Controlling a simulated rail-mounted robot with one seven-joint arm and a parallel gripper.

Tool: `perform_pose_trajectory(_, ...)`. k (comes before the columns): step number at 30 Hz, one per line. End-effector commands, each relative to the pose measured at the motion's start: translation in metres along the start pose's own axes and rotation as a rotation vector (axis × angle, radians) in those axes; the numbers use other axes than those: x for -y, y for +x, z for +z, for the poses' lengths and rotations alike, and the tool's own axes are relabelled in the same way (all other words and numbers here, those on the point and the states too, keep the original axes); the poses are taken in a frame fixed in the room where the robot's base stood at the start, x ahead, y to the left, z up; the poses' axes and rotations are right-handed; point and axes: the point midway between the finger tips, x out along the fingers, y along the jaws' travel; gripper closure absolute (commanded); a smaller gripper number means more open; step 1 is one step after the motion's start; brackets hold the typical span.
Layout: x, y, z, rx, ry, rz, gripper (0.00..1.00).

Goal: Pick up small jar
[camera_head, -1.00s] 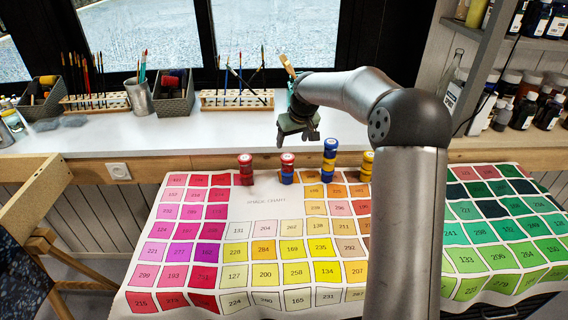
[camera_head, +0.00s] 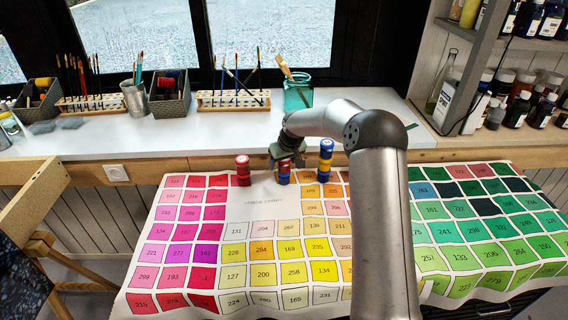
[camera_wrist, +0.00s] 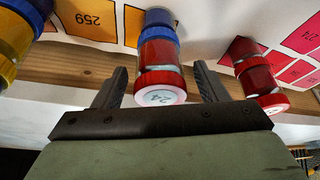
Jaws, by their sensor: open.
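Small jars stand in short stacks along the far edge of the chart. The middle stack has a small red jar (camera_wrist: 160,52) on top with a pale lid marked "24", and a blue jar (camera_wrist: 159,17) beneath it. In the head view this stack (camera_head: 284,179) is partly hidden by my gripper (camera_head: 285,161). In the wrist view my gripper (camera_wrist: 160,76) is open, with one finger on each side of the red jar's lid end. Gaps show on both sides; I cannot tell any contact.
A red stack (camera_head: 243,171) stands close on the left, and a blue and yellow stack (camera_head: 326,161) close on the right. The colour chart (camera_head: 265,213) covers the table. Behind, a white sill (camera_head: 215,128) holds brush racks and a teal glass jar (camera_head: 298,93).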

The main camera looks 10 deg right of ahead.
Motion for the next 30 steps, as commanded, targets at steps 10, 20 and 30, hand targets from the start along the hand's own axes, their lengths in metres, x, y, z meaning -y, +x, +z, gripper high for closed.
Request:
perform_pose_trajectory(10,0.0,0.0,0.0,0.0,0.0,0.0,0.83)
perform_pose_trajectory(20,0.0,-0.002,-0.001,0.0,0.0,0.0,0.83)
perform_pose_trajectory(30,-0.001,-0.04,-0.009,-0.003,0.0,0.002,0.83)
